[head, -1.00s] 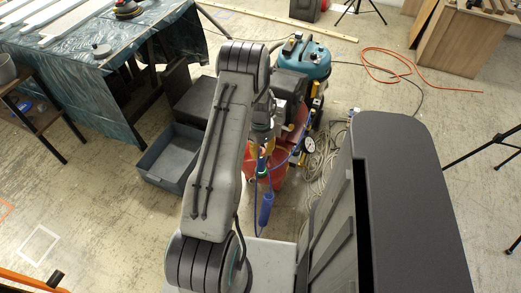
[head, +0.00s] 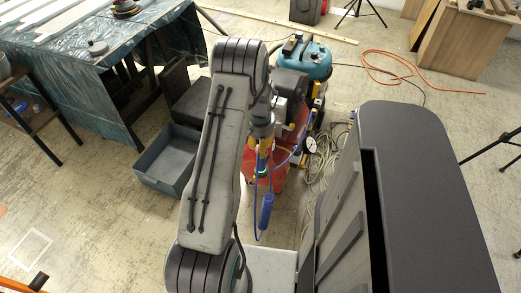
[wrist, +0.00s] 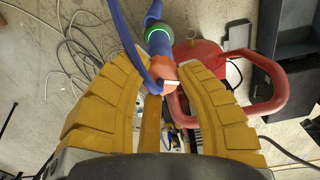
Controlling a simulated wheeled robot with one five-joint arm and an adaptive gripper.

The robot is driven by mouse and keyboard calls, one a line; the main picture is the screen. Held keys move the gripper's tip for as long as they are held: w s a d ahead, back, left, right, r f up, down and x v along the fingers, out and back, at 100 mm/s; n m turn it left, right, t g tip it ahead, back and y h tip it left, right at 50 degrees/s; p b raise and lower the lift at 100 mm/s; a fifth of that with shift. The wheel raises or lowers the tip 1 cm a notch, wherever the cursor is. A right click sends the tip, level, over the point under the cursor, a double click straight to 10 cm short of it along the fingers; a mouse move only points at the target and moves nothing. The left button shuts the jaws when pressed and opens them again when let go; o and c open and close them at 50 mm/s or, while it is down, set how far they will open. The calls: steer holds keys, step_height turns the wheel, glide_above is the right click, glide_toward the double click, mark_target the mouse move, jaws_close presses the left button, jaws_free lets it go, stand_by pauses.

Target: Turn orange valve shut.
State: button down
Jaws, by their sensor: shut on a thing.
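The orange valve (wrist: 164,75) shows in the wrist view between the tips of my yellow fingers, next to a blue hose and a green glowing ring. My gripper (wrist: 156,78) is shut on it; the fingers hide part of the valve. The ring sits on a blue fitting just above the valve in that view. In the head view my gripper (head: 261,143) is beside the red compressor (head: 278,178), and my own arm and the gripper largely hide the valve there.
A blue cylinder (head: 266,211) hangs on the blue hose below the gripper. A round gauge (head: 310,144) and a coiled pale hose (head: 322,165) lie to the right. A teal vacuum (head: 307,62) stands behind, and a grey crate (head: 168,165) to the left. Open floor is at the far right.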

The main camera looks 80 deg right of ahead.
steer(key=n+b, duration=0.2)
steer(key=n, duration=0.1)
steer(key=n+b, duration=0.1)
steer(key=shift+f+n, duration=0.25)
steer(key=shift+n, duration=0.05)
steer(key=shift+a+r+n+b, duration=0.1)
steer(key=shift+n+b, duration=0.7)
steer(key=shift+n, duration=1)
steer(key=c, duration=0.8)
jaws_free()
steer(key=shift+r, duration=0.1)
steer(key=r, duration=1.2)
steer(key=shift+d, duration=0.3)
